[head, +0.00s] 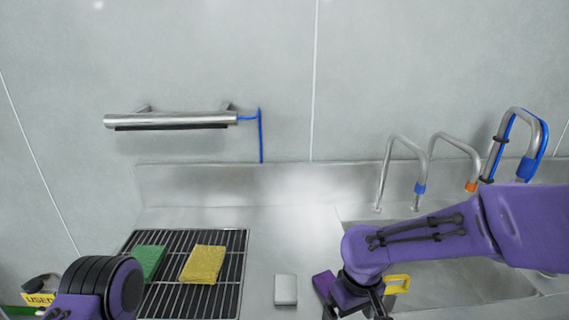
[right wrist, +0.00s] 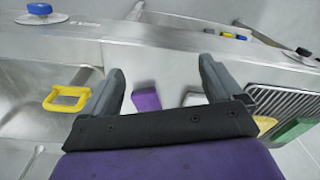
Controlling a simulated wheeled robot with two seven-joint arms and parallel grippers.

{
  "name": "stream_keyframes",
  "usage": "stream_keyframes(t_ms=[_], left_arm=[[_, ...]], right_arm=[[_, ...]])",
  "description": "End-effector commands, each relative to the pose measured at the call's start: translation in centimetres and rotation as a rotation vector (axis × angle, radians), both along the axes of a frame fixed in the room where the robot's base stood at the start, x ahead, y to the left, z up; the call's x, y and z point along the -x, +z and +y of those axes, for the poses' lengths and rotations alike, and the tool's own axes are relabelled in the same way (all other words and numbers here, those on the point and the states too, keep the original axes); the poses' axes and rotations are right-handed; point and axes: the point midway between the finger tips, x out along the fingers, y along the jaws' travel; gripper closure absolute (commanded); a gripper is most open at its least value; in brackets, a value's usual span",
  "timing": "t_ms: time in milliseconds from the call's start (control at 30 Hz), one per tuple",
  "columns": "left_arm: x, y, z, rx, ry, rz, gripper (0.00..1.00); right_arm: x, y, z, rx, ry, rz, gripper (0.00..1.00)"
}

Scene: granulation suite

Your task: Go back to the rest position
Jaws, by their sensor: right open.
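My right arm comes in from the right in the head view, over the sink. My right gripper (right wrist: 160,72) is open in the right wrist view, with nothing between its fingers. In the head view it is mostly cut off by the bottom edge. Below it lies a purple block (right wrist: 147,100), which also shows beside the gripper in the head view (head: 323,283). Of my left arm only a purple and black joint shows at the lower left of the head view; its gripper is out of sight.
A black rack (head: 225,290) holds a green sponge (head: 150,262) and a yellow sponge (head: 203,264). A white block (head: 285,290) lies on the steel counter. Bent steel taps (head: 385,170) stand behind; a steel bar (head: 175,119) is on the wall.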

Motion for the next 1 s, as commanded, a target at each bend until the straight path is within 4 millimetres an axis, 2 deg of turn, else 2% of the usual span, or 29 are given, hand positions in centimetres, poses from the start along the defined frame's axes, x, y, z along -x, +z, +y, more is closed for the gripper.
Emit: stream_keyframes(t_ms=[267,467,567,667,700,800,900,1000], left_arm=[[-0.1,0.0,0.0,0.0,0.0,-0.001,0.57],[0.0,0.0,0.0,0.0,0.0,0.0,0.57],[0.0,0.0,0.0,0.0,0.0,0.0,0.57],[0.0,0.0,0.0,0.0,0.0,0.0,0.57],[0.0,0.0,0.0,0.0,0.0,0.0,0.57],[0.0,0.0,0.0,-0.001,0.0,-0.001,0.57],[0.0,0.0,0.0,-0.001,0.0,-0.001,0.57],[0.0,0.0,0.0,0.0,0.0,0.0,0.57]], right_arm=[[0.8,-5.7,0.3,-0.077,-0.118,0.0,0.07],[2.6,-11.9,-0.7,-0.136,-0.284,-0.019,0.07],[4.4,-15.7,-1.8,-0.152,-0.397,-0.039,0.07],[7.4,-19.9,-3.8,-0.143,-0.541,-0.075,0.07],[8.9,-21.5,-5.0,-0.129,-0.603,-0.097,0.07],[13.0,-24.6,-8.3,-0.068,-0.747,-0.164,0.07],[16.9,-26.1,-11.5,0.009,-0.85,-0.234,0.07],[20.6,-26.5,-14.6,0.094,-0.921,-0.302,0.07]])
